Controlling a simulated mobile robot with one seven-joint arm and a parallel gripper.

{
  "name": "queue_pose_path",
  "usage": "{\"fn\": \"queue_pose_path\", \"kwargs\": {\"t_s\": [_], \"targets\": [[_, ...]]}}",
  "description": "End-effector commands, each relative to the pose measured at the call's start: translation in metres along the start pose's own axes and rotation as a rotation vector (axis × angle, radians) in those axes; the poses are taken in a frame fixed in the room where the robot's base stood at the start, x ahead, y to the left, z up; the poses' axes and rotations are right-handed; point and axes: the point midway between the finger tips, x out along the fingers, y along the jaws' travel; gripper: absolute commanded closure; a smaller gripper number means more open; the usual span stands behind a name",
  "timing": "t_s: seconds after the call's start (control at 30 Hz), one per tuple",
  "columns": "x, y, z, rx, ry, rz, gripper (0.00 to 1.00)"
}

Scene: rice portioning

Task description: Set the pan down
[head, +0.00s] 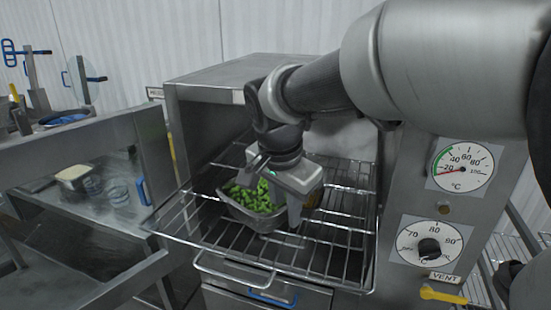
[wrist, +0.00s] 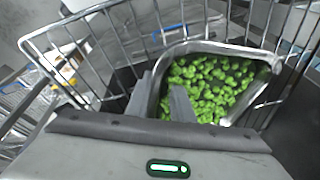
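The pan (head: 278,222) is a grey metal tray filled with green vegetable pieces. It is at the front middle of the wire rack (head: 335,242), and I cannot tell whether its base fully rests on the wires. It also shows in the wrist view (wrist: 215,47), inside the rack's outline. My gripper (head: 277,213) points down over the pan. In the wrist view my gripper (wrist: 161,100) has one finger outside and one inside the pan's near wall, with the wall filling the narrow gap. The exact contact is hidden.
The rack sticks out of an open metal cabinet (head: 215,75). Dials (head: 462,167) and a yellow handle (head: 443,295) are on its right side. At left, a lower steel counter holds a pale food container (head: 75,178) and clear dishes (head: 118,192). The rack is bare around the pan.

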Motion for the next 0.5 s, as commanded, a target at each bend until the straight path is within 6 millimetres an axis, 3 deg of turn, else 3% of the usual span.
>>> {"fn": "queue_pose_path", "kwargs": {"t_s": [0.17, 0.5], "targets": [[-0.009, -0.001, -0.001, 0.000, 0.001, -0.002, 0.79], [-0.079, -0.001, -0.002, 0.001, 0.002, -0.004, 0.79]]}}
